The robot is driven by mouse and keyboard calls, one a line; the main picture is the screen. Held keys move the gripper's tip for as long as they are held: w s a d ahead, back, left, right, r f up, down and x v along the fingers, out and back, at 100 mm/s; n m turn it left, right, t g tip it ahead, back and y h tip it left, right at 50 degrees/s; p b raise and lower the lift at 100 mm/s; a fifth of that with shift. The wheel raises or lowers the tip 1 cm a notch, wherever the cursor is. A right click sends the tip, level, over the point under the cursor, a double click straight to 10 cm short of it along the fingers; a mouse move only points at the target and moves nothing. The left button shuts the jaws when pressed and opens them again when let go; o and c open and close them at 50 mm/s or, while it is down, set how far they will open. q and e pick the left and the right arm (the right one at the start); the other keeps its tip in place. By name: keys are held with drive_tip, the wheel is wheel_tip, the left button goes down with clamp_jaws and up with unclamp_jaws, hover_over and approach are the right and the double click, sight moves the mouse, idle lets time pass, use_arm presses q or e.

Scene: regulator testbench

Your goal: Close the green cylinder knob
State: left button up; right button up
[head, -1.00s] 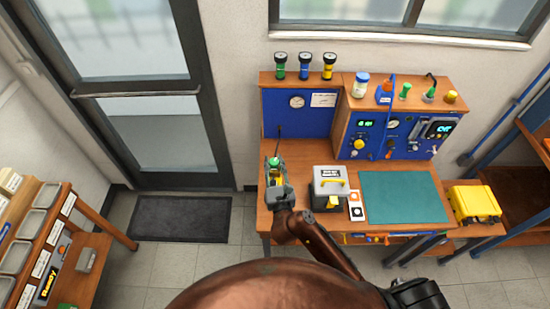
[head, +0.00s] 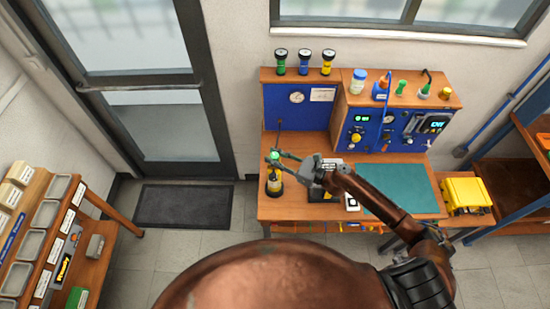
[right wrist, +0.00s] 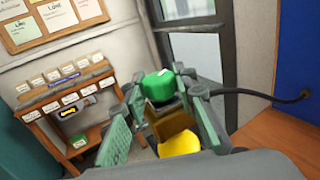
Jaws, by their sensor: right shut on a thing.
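The green knob (head: 273,155) tops a small upright cylinder (head: 274,182) with a yellow body and dark base, near the workbench's left front. My right gripper (head: 279,156) reaches it from the right, its fingers around the knob. In the right wrist view the green knob (right wrist: 159,86) sits between the fingertips of my right gripper (right wrist: 160,90), above a brass part (right wrist: 171,122) and a yellow part (right wrist: 180,141). The gripper is shut on the knob. My left gripper is not in view.
The workbench (head: 300,213) carries a grey case partly hidden behind my right gripper and a green mat (head: 405,190). A blue panel (head: 297,112) stands behind the cylinder. Several gauges and bottles stand on the shelf. A yellow case (head: 467,193) is at the right.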

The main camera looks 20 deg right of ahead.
drive_tip(key=n+g+y+b, duration=0.2)
drive_tip(key=g+b, duration=0.1)
drive_tip(key=n+g+y+b, duration=0.1)
drive_tip(key=b, duration=0.1)
drive_tip(key=shift+w+f+n+g, duration=0.1)
drive_tip(key=shift+f+n+g, duration=0.15)
drive_tip(key=shift+n+g, duration=0.15)
drive_tip(key=shift+r+n+g+y+b, duration=0.2)
drive_tip(key=shift+n+g+y+b, duration=0.4)
drive_tip(key=shift+n+g+b, duration=0.6)
drive_tip(key=shift+m, duration=0.3)
drive_tip(key=shift+a, duration=0.1)
drive_tip(key=o, duration=1.2)
